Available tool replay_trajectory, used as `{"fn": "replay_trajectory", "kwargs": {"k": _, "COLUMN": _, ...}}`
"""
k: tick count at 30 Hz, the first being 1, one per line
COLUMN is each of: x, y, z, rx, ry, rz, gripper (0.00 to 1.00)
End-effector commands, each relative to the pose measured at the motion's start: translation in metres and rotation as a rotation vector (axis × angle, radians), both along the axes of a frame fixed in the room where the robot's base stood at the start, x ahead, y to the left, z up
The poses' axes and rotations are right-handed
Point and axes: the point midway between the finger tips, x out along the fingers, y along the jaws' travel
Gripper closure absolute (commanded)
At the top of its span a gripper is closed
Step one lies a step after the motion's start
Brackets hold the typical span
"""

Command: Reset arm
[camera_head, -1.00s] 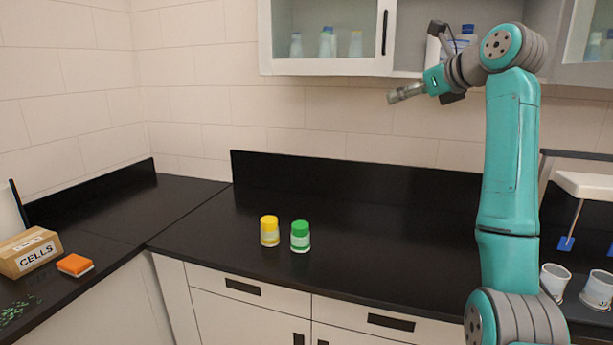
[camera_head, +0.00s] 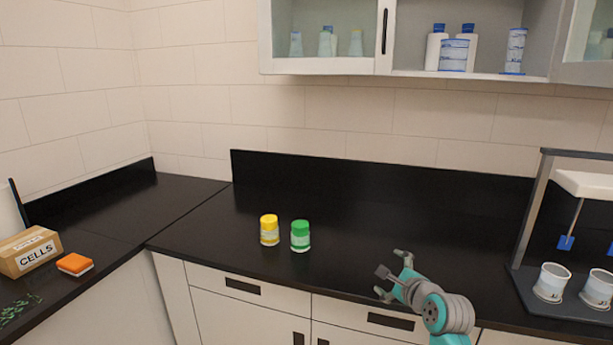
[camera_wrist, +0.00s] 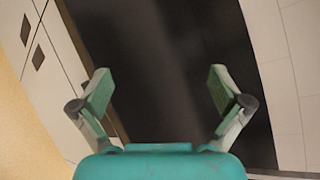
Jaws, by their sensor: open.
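My gripper (camera_head: 390,274) is at the lower right of the head view, in front of the counter's front edge or just over it; I cannot tell which. Its fingers are spread apart with nothing between them. In the wrist view my gripper (camera_wrist: 160,92) shows both fingers wide apart, with dark counter surface and cabinet fronts behind them. A yellow-capped jar (camera_head: 269,230) and a green-capped jar (camera_head: 300,236) stand upright side by side on the black counter, to the left of my gripper and apart from it.
A stand (camera_head: 530,210) with two white cups (camera_head: 552,282) is at the right. A CELLS box (camera_head: 30,252), an orange sponge-like block (camera_head: 75,264) and green bits (camera_head: 18,310) lie at the left. Bottles (camera_head: 455,52) stand in the wall cabinet.

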Motion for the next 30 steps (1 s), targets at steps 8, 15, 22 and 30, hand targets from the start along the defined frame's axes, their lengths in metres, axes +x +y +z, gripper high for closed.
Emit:
{"fn": "replay_trajectory", "kwargs": {"k": 8, "x": -0.072, "y": 0.007, "z": -0.099, "rx": -0.236, "ry": -0.038, "rz": 0.018, "gripper": 0.00}}
{"fn": "replay_trajectory", "kwargs": {"k": 15, "x": -0.145, "y": 0.011, "z": -0.162, "rx": -0.456, "ry": -0.068, "rz": 0.043, "gripper": 0.00}}
{"fn": "replay_trajectory", "kwargs": {"k": 22, "x": -0.223, "y": 0.015, "z": -0.205, "rx": -0.675, "ry": -0.091, "rz": 0.077, "gripper": 0.00}}
{"fn": "replay_trajectory", "kwargs": {"k": 30, "x": -0.318, "y": 0.019, "z": -0.232, "rx": -0.941, "ry": -0.114, "rz": 0.130, "gripper": 0.00}}
